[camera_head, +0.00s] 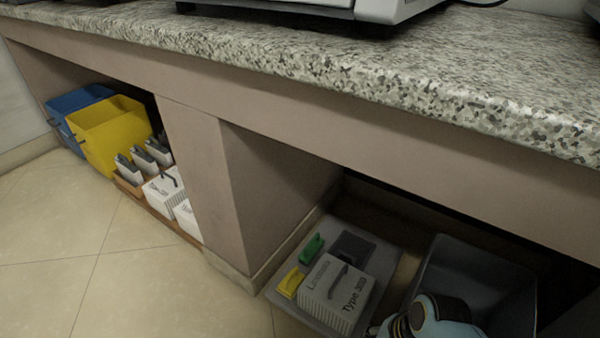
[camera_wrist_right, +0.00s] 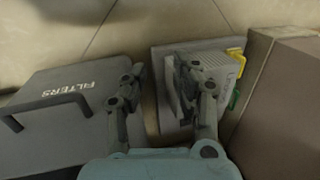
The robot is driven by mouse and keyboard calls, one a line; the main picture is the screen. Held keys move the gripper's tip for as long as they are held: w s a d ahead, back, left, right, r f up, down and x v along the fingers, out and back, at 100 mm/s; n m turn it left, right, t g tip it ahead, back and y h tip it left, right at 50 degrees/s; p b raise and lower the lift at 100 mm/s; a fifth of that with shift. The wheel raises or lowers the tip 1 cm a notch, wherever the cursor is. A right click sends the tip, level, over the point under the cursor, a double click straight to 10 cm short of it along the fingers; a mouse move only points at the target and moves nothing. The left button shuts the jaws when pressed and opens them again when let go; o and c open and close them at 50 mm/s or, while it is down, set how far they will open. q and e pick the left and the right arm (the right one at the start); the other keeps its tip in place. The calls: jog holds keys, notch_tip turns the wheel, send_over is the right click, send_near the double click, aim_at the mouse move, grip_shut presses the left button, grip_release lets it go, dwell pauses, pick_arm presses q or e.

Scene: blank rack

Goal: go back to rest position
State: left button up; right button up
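My right gripper (camera_wrist_right: 158,85) is open in the right wrist view, its two fingers apart with nothing gripped between them. Its right finger overlaps the white box (camera_wrist_right: 222,66) in the picture; I cannot tell if they touch. To its left is a grey bin (camera_wrist_right: 55,135) marked FILTERS with a dark handle. In the head view, part of my light blue right arm (camera_head: 447,328) is at the bottom edge, in front of the dark grey bin (camera_head: 505,308); its fingertips are hidden there. My left gripper is not in view.
A grey tray (camera_head: 296,312) holds the white "Type 3203" box (camera_head: 335,297), a yellow clip (camera_head: 290,282) and a green clip (camera_head: 311,248). A granite counter (camera_head: 300,55) overhangs the shelves. A yellow bin (camera_head: 108,135) and blue bin (camera_head: 75,102) stand left. Floor in front is clear.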

jog(key=s+d+r+n+g+h, duration=0.1)
jog(key=s+d, duration=0.3)
jog(key=s, duration=0.3)
jog(key=s+d+n+h, duration=0.1)
jog(key=s+d, duration=0.3)
jog(key=s, duration=0.4)
jog(key=s+d+r+n+t+h, duration=0.1)
jog(key=d+r+n, duration=0.45)
jog(key=r, duration=0.65)
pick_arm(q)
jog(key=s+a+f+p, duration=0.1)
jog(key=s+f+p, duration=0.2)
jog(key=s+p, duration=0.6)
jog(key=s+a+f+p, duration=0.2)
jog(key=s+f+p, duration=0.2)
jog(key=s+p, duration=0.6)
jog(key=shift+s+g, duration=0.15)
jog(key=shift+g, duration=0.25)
pick_arm(e)
jog(key=s+d+f, duration=0.1)
jog(key=s+f, duration=0.2)
jog(key=s, duration=0.6)
jog(key=s+d+f, duration=0.1)
jog(key=s+f, duration=0.3)
jog(key=s, duration=0.6)
jog(key=shift+s+d+g+h, duration=0.2)
jog(key=shift+d+g+h, duration=0.2)
